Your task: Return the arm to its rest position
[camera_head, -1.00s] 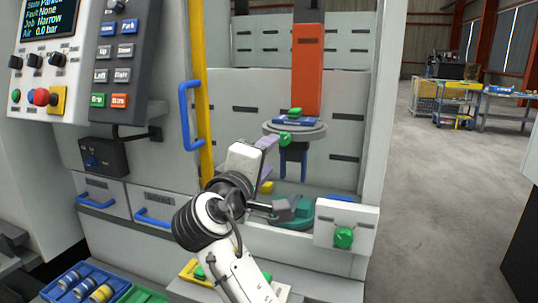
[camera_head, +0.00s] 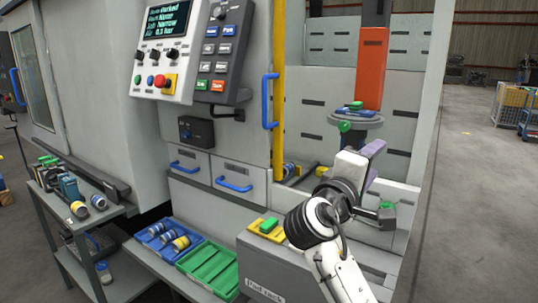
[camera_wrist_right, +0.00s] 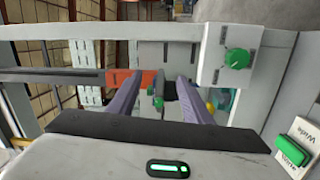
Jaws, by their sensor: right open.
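My right arm comes up from the lower right in the head view. Its gripper (camera_head: 376,150), with purple fingers, is in front of the machine's opening, below and right of the round grey plate (camera_head: 355,119). In the right wrist view the two purple fingers (camera_wrist_right: 154,92) stand apart with nothing held between them. The orange column (camera_wrist_right: 146,79) and green parts show beyond the gap. My left arm and gripper are in neither view.
A control panel (camera_head: 165,52) and blue door handle (camera_head: 269,101) are left of the opening. Blue (camera_head: 168,236) and green (camera_head: 209,265) trays sit below; a grey cart (camera_head: 75,200) stands at left. A white block with a green knob (camera_wrist_right: 237,58) is close in the wrist view.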

